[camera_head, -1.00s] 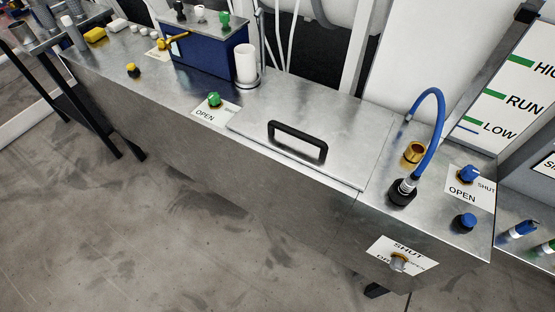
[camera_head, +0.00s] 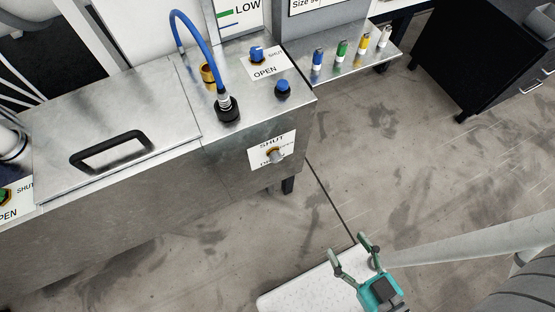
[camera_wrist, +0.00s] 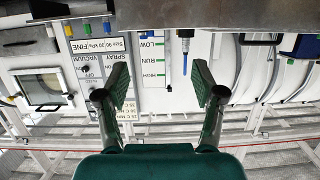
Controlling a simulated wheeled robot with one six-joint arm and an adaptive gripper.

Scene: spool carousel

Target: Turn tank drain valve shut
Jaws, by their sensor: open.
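The knob's exact angle is too small to tell. My gripper (camera_head: 349,247) is open and empty, low to the right of the valve and apart from it, over the floor. In the wrist view my gripper (camera_wrist: 158,75) shows spread fingers, with the scene upside down and the drain valve not visible.
On the tank top are a black-handled lid (camera_head: 112,148), a blue hose (camera_head: 197,50), a blue valve (camera_head: 257,53) and a blue knob (camera_head: 283,87). A shelf (camera_head: 345,57) with several coloured bottles stands to the right.

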